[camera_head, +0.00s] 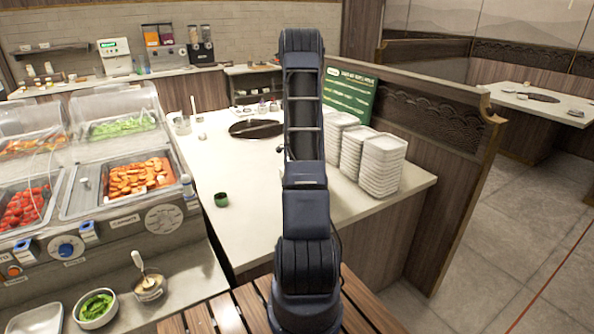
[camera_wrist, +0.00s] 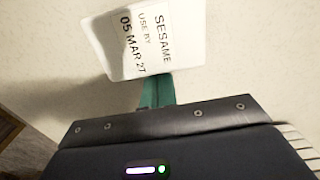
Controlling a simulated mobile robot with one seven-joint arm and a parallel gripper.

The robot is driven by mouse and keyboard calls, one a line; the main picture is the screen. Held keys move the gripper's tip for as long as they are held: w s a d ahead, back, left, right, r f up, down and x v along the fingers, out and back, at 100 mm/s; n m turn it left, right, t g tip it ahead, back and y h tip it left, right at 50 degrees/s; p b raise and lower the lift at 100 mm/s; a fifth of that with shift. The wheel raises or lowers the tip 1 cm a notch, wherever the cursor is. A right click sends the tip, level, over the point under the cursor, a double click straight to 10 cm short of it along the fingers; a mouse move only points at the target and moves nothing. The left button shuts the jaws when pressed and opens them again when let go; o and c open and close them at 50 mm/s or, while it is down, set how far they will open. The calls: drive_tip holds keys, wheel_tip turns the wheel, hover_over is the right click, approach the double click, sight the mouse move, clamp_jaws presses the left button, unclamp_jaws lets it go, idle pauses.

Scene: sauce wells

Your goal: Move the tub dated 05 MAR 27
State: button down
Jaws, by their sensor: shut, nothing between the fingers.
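The tub dated 05 MAR 27 (camera_wrist: 113,62) shows in the wrist view as a white, square-cornered shape at the top middle. Its printing reads SESAME, USE BY, 05 MAR 27, turned sideways in the picture. My gripper (camera_wrist: 157,88) has teal fingers just below the tub's lower edge in the picture. The fingers are shut and hold nothing. The tub's edge meets or overlaps the fingertips in view; I cannot tell whether they touch. In the head view I cannot make out the tub, and my arm hides the gripper.
The pale counter (camera_head: 255,185) has free room at its front left. A green cup (camera_head: 221,200) stands there. Stacks of white trays (camera_head: 380,165) and a green sign (camera_head: 349,97) stand right of my arm. A food warmer (camera_head: 120,205) is at the left.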

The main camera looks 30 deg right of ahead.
drive_tip(key=a, duration=2)
drive_tip(key=shift+a, duration=0.2)
